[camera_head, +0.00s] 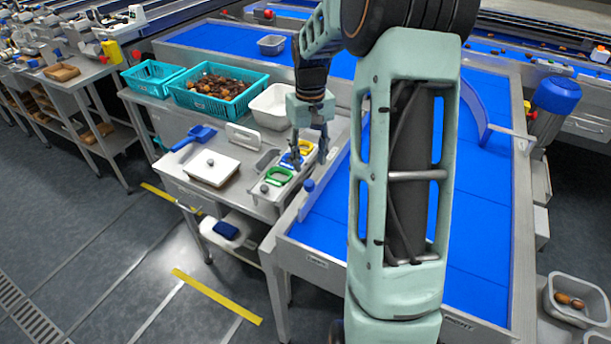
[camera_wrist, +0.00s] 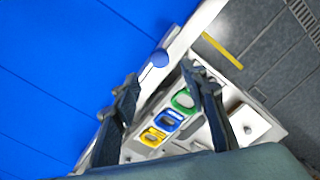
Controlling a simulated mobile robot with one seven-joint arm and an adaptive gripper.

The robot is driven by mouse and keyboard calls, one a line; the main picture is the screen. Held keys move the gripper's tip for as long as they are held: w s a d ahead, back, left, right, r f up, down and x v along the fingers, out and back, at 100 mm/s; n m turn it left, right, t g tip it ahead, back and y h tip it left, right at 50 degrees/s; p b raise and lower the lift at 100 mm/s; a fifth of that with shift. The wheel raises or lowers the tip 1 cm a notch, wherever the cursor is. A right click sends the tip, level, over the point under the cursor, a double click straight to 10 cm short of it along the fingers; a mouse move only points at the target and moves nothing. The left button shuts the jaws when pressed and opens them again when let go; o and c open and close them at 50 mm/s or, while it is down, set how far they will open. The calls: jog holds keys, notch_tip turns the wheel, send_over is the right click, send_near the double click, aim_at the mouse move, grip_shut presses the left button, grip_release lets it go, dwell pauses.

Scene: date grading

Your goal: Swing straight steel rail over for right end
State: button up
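A straight pale steel rail (camera_head: 328,170) lies along the left edge of the blue conveyor belt, with a blue knob (camera_head: 309,185) near its front end. In the wrist view the rail (camera_wrist: 190,32) runs diagonally at the belt's edge, and the blue knob (camera_wrist: 160,58) shows beyond my fingers. My gripper (camera_head: 308,160) points down above the work table, close to the rail's left side. In the wrist view my gripper (camera_wrist: 160,82) has its two fingers spread apart with nothing between the tips. My arm hides part of the belt in the head view.
Green, blue and yellow rings (camera_wrist: 170,118) sit in a holder below my gripper. Teal crates (camera_head: 218,88), a white tub (camera_head: 270,105) and a scale (camera_head: 212,168) stand on the table. A curved blue guide (camera_head: 474,100) crosses the belt at right. The near belt is clear.

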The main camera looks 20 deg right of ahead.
aim_at(309, 182)
notch_tip(309, 182, down, 8)
jog(key=shift+p, duration=0.35)
grip_shut()
